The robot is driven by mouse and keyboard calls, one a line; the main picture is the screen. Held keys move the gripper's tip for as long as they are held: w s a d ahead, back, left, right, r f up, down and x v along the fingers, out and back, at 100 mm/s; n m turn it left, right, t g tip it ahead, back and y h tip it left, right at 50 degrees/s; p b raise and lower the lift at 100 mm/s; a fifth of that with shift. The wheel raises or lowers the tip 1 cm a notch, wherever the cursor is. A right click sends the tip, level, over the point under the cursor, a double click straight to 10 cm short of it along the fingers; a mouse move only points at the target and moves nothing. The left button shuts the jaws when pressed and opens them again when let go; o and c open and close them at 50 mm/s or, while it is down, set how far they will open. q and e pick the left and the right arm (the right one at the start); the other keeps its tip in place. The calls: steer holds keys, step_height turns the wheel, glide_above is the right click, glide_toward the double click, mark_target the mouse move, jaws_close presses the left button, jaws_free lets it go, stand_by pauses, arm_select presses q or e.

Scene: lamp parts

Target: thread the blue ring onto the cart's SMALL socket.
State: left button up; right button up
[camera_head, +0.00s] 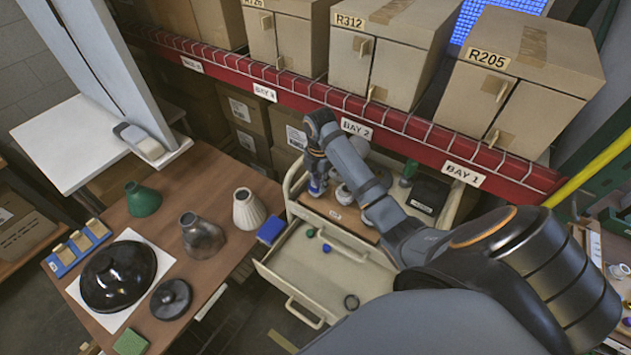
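The cart (287,208) stands in the middle with a tan board (330,208) on its top. My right arm reaches in from the right, and its gripper (316,172) points down over the left part of that board. A small blue piece, which looks like the blue ring (316,187), shows right at the fingertips. It is too small to tell whether the fingers grip it or whether it sits around a socket. A whitish round fitting (343,195) stands on the board just right of it. The small socket cannot be made out clearly. My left gripper is not in view.
A brown table (205,265) with lamp shades is at left. A red shelf beam (300,88) with boxes runs behind.

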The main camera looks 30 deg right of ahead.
steer(key=shift+s+d, duration=0.1)
steer(key=n, duration=0.3)
steer(key=shift+d, duration=0.35)
steer(key=n, duration=0.4)
steer(key=shift+w+d+r+n, duration=0.1)
steer(key=shift+w+d+n, duration=0.2)
steer(key=shift+d, duration=0.05)
steer(key=n, duration=0.4)
steer(key=w+n, duration=0.1)
steer(key=n, duration=0.1)
steer(key=shift+d, duration=0.4)
steer(key=shift+c, duration=0.4)
jaws_close()
steer(key=shift+s, duration=0.15)
